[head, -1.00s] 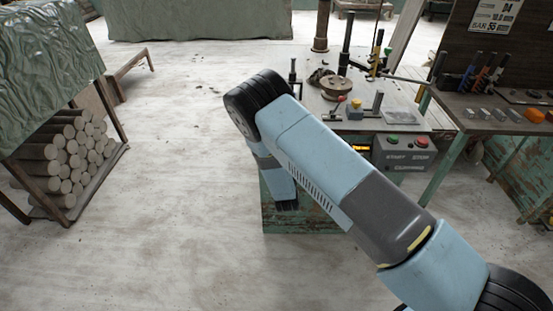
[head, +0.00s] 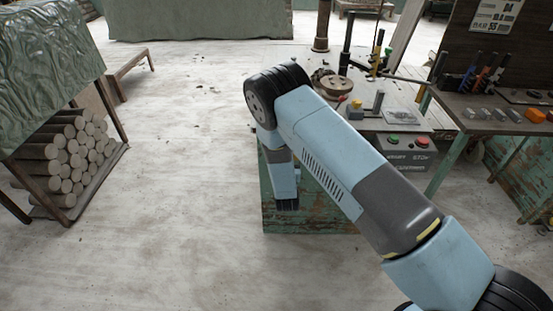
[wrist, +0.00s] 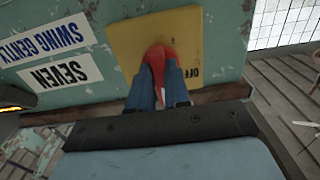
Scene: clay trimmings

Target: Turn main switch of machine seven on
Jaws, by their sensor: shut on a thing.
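In the wrist view the red switch handle (wrist: 158,52) stands out from a yellow plate (wrist: 124,46) on a worn green panel. My gripper (wrist: 162,76) is shut on this handle, with blue fingers on either side. The word OFF is partly visible on the plate just right of the fingers; the handle and fingers may hide other lettering. A label reading SEVEN (wrist: 60,78) is on the panel to the left, upside down. In the head view the machine's green cabinet (head: 310,215) stands behind my arm, and the switch is hidden there.
A label reading SWING GENTLY (wrist: 45,35) is beside the SEVEN label. A control box with a green button (head: 393,140) and a red button (head: 422,142) is right of my arm. A rack of clay logs (head: 70,160) stands left. The floor between is clear.

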